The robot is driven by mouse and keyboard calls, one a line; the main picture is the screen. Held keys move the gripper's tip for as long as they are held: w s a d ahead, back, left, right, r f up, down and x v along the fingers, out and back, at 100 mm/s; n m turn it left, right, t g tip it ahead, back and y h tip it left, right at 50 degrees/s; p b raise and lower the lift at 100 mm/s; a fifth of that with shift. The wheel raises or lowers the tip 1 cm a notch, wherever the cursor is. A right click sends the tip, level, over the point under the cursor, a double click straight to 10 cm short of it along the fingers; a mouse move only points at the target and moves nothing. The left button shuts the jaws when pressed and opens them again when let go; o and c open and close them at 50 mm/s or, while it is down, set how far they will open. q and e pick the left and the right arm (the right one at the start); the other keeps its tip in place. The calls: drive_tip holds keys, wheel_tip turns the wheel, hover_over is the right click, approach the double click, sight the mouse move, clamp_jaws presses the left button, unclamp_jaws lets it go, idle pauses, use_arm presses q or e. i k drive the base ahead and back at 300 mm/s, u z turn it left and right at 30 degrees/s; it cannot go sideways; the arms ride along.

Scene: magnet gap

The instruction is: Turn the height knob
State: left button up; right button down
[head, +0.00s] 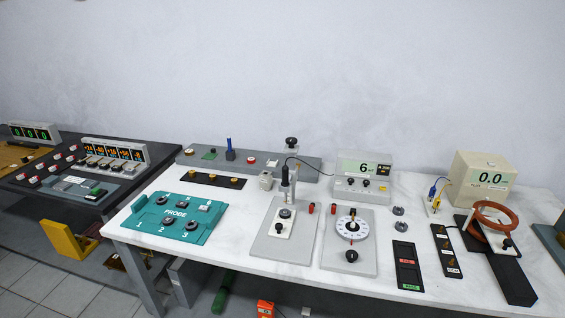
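No label naming a height knob can be read in the head view, so I cannot tell for certain which knob it is. A grey plate (270,247) holds an upright probe stand (287,190) with a small dark knob (285,213) at its foot. Beside it, another grey plate (335,262) carries a white round dial (352,224) and a black knob (351,256) in front of the dial. A black-capped knob (291,142) stands on the grey rail behind. Neither of my grippers is in view.
A dark console table (60,170) stands at left. Bare tabletop lies between the teal tray and the plates.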

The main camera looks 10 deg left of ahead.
sight(291, 140)
drive_tip(key=z, duration=0.75)
drive_tip(key=k, duration=0.15)
drive_tip(key=u, duration=1.85)
drive_tip(key=i, duration=0.7)
drive_tip(key=z, duration=0.05)
